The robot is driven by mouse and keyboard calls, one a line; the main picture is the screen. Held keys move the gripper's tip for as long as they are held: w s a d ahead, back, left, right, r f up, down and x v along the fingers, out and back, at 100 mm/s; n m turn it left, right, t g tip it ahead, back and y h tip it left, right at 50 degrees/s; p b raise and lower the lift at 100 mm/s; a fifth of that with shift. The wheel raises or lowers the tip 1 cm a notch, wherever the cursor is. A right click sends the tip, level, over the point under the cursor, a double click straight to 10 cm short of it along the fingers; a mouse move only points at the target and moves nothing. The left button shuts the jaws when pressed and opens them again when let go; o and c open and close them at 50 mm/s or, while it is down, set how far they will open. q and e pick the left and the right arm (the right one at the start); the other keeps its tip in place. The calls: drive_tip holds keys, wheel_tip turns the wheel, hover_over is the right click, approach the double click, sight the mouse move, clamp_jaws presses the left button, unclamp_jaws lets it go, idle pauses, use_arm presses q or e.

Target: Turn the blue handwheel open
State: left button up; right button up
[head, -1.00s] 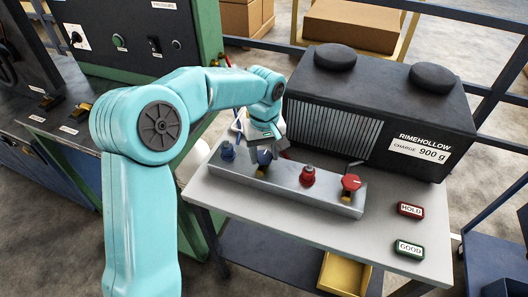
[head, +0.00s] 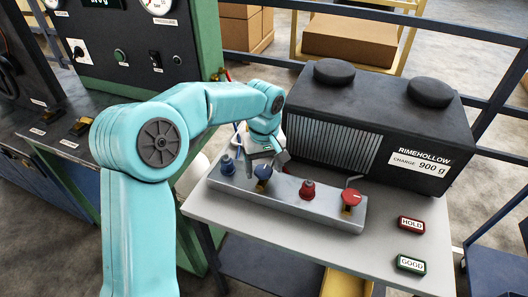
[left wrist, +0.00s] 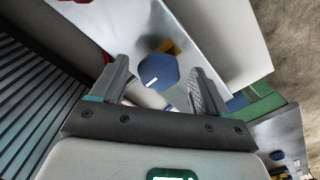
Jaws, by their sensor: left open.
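The blue handwheel (head: 263,172) is a faceted knob on the grey manifold block (head: 325,207). In the left wrist view the blue handwheel (left wrist: 158,73) shows a short white mark and a brass part behind it. My left gripper (head: 267,161) is open, just above and behind the handwheel in the head view. In the left wrist view its fingers (left wrist: 160,82) stand apart on either side of the wheel, with gaps visible; I cannot tell how far beyond the tips the wheel lies. My right gripper is not in view.
A blue fitting (head: 227,166), a red fitting (head: 308,190) and a red handwheel (head: 352,197) share the block. The dark Rimehollow unit (head: 390,115) stands close behind. HOLD (head: 411,224) and GOOD (head: 410,264) tags lie on the table's right side.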

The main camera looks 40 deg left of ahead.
sight(264, 171)
use_arm(q)
wheel_tip(264, 171, up, 16)
drive_tip(key=p, duration=0.2)
idle(0.4)
